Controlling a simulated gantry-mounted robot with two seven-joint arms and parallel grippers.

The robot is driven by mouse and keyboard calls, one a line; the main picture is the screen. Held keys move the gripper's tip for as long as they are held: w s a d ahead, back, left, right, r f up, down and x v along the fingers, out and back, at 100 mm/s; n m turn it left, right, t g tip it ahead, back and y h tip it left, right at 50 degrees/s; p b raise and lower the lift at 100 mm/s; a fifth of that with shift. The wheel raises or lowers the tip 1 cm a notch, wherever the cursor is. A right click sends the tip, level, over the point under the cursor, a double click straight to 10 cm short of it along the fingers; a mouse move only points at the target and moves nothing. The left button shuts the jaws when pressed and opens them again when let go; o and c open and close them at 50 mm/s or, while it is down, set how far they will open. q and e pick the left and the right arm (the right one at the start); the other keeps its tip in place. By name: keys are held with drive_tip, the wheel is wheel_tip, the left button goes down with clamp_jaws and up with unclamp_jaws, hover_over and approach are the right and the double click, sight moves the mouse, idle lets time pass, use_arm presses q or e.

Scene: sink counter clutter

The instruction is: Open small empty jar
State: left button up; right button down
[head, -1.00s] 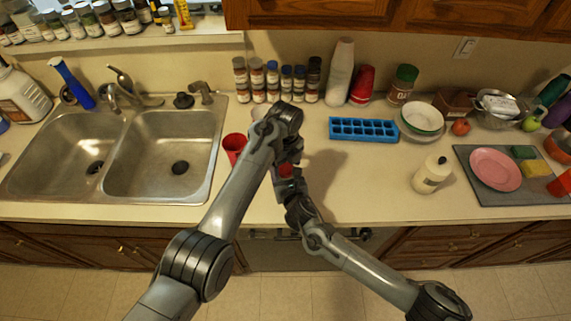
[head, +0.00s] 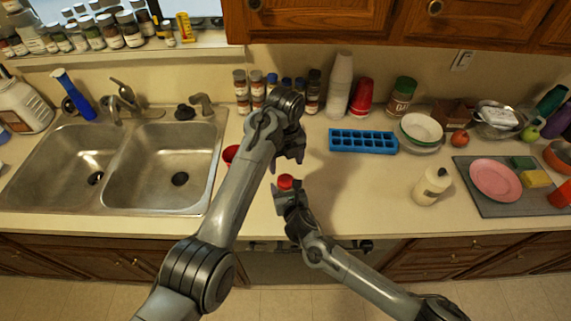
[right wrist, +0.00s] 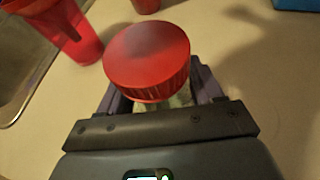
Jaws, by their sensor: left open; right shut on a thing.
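A small clear jar with a red lid stands out in the right wrist view, its lid (right wrist: 147,58) large and its glass body (right wrist: 178,98) partly showing below. In the head view the red lid (head: 286,182) shows above my right gripper (head: 287,194), which hides the body. My right gripper is shut on the jar, with a finger on each side below the lid (right wrist: 165,100). The lid sits on top of the jar. My left gripper (head: 291,158) is open and empty, just behind and above the lid in the head view, apart from it.
A red cup (head: 230,154) stands left of my left arm, by the double sink (head: 150,160). Spice bottles (head: 313,90), white stacked cups (head: 340,85) and a blue ice tray (head: 363,140) line the back. A white bottle (head: 431,186) stands right; the counter before it is clear.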

sight(285, 180)
use_arm(q)
drive_tip(key=shift+f, duration=3.8)
drive_tip(key=shift+c, duration=0.2)
drive_tip(key=c, duration=1.1)
drive_tip(key=shift+o, duration=0.2)
drive_tip(key=n, duration=0.3)
drive_tip(key=o, duration=1.2)
drive_tip(key=shift+c, duration=0.2)
